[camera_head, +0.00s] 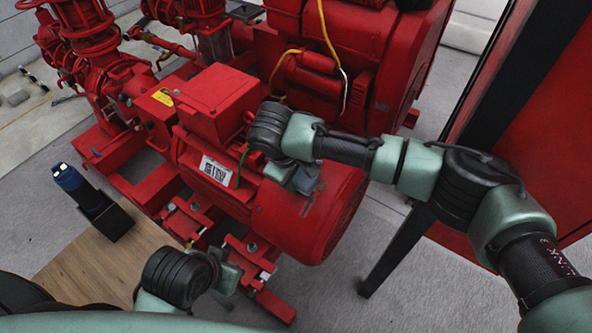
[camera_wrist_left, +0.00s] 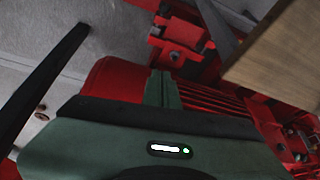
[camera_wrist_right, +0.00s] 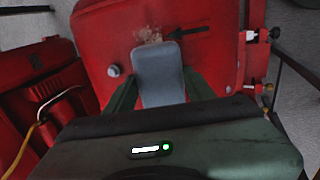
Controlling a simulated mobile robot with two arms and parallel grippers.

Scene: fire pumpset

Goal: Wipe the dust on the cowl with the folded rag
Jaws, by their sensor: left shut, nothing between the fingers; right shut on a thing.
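The cowl (camera_head: 325,222) is the rounded red end cover of the motor in the head view. In the right wrist view the red cowl (camera_wrist_right: 102,45) fills the upper middle and bears a pale brown dust patch (camera_wrist_right: 150,35). My right gripper (camera_head: 300,178) is shut on the folded rag (camera_wrist_right: 158,75), a grey-blue pad. The rag's far edge lies just short of the dust; I cannot tell if it touches the cowl. My left gripper (camera_head: 230,278) is shut and empty, low beside the motor's feet. Its fingers (camera_wrist_left: 162,88) show against red metal in the left wrist view.
The motor's terminal box (camera_head: 215,100) rises beside my right wrist. A larger red engine (camera_head: 345,45) stands behind. A red cabinet (camera_head: 550,130) with dark edges is at the right. A wooden board (camera_head: 100,262) with a blue-topped dark object (camera_head: 88,200) is at the left.

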